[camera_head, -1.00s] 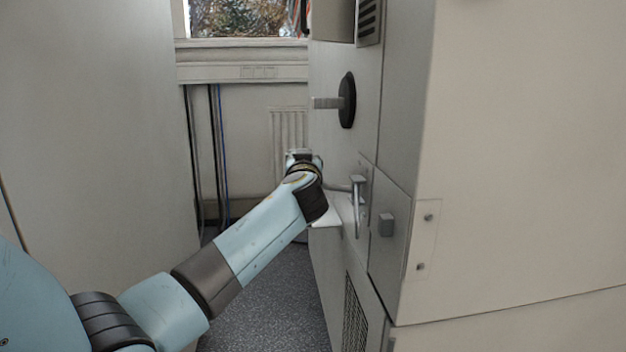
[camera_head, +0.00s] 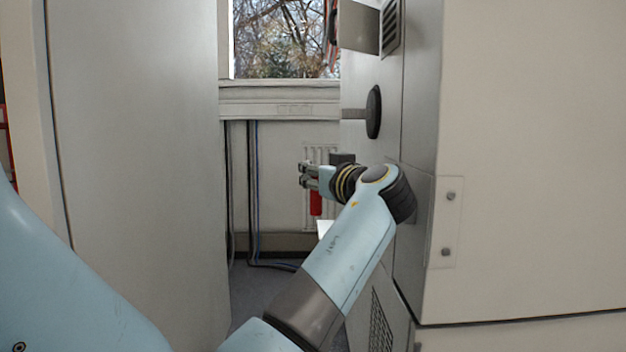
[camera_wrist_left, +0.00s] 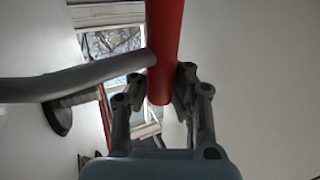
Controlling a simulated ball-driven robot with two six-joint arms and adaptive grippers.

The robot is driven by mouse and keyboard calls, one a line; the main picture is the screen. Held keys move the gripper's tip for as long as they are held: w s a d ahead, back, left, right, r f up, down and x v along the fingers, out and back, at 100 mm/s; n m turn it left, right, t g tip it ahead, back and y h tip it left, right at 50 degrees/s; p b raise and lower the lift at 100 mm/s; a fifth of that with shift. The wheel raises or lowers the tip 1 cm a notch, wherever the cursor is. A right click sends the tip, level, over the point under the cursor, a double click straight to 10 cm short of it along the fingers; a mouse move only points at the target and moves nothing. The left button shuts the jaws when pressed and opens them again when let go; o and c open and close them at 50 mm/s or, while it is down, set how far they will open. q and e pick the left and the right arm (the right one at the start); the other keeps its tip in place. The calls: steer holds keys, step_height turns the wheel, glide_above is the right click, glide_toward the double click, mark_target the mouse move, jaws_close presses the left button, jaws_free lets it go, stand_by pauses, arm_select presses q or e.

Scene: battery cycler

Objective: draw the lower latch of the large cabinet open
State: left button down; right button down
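The large cabinet (camera_head: 530,150) fills the right of the head view. Its lower latch is mostly hidden behind my left forearm there. A red grip (camera_head: 316,203) hangs just below my left gripper (camera_head: 303,174), whose two fingers point left and stand apart. In the left wrist view, the red grip (camera_wrist_left: 163,45) crosses in front of the fingers (camera_wrist_left: 160,95), joined by a grey lever (camera_wrist_left: 85,78) from the left. The fingers are spread around or behind the grip; contact cannot be told. My right gripper is out of view.
A black round upper latch (camera_head: 374,112) with a grey lever sits higher on the cabinet. A pale panel (camera_head: 135,150) bounds the left of a narrow aisle. A window (camera_head: 286,40), radiator and hanging cables are at the back.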

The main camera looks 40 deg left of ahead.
arm_select(q)
steer(key=shift+s+d+f, duration=0.1)
steer(key=shift+d+f, duration=0.2)
steer(key=shift+f, duration=0.1)
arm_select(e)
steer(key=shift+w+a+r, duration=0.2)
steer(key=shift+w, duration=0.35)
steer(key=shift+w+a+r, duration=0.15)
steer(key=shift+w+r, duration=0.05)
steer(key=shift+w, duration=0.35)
arm_select(q)
steer(key=shift+f, duration=0.1)
steer(key=c, duration=1.8)
jaws_free()
steer(key=shift+d, duration=0.2)
steer(key=shift+o, duration=1.1)
steer(key=shift+s+d+r, duration=0.2)
steer(key=shift+d+r, duration=0.15)
steer(key=shift+d, duration=0.05)
steer(key=shift+o, duration=1.1)
steer(key=shift+d+r, duration=0.1)
steer(key=shift+d, duration=0.05)
steer(key=shift+o, duration=1.2)
steer(key=shift+a, duration=0.25)
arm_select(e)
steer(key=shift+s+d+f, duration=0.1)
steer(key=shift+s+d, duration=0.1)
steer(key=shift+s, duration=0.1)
